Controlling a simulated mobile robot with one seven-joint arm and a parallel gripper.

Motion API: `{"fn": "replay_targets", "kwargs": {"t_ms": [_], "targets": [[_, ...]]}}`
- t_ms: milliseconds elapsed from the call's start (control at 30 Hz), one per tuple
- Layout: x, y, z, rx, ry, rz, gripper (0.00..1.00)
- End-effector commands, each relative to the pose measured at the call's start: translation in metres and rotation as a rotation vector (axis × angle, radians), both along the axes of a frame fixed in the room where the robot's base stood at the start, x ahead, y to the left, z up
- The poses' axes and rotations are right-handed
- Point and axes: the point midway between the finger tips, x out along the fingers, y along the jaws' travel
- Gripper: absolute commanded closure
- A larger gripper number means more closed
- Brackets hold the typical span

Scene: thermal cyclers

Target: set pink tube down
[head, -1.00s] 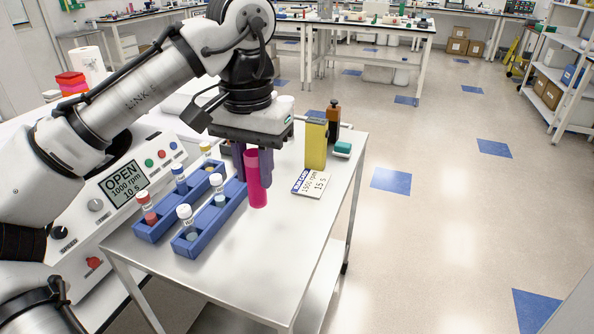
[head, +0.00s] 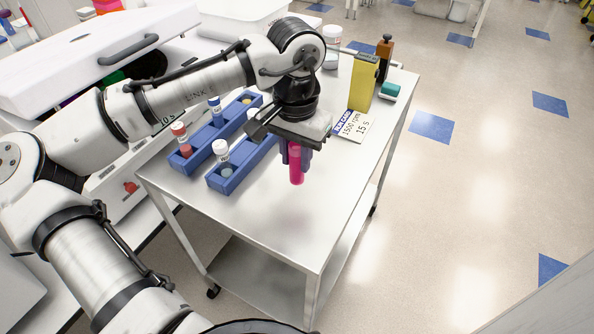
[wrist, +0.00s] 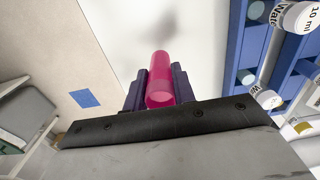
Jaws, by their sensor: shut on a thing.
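The pink tube (head: 296,165) is a tall, bright magenta tube, held upright over the metal cart top (head: 260,215). My gripper (head: 295,155) is shut on it, with purple fingers on both sides.
Two blue racks (head: 235,175) with capped vials stand left of the tube. A yellow block (head: 363,82), a brown bottle (head: 384,58), a teal-topped item (head: 390,91) and a run card (head: 352,125) sit behind. The cart's front right is bare.

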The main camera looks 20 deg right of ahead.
Motion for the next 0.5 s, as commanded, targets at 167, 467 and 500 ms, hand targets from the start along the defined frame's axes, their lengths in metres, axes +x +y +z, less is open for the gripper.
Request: {"fn": "replay_targets", "kwargs": {"t_ms": [167, 467, 500], "targets": [[0.0, 0.0, -0.018, 0.001, -0.001, 0.001, 0.96], [0.0, 0.0, -0.054, 0.001, -0.001, 0.001, 0.96], [0.0, 0.0, -0.056, 0.001, -0.001, 0.001, 0.96]]}}
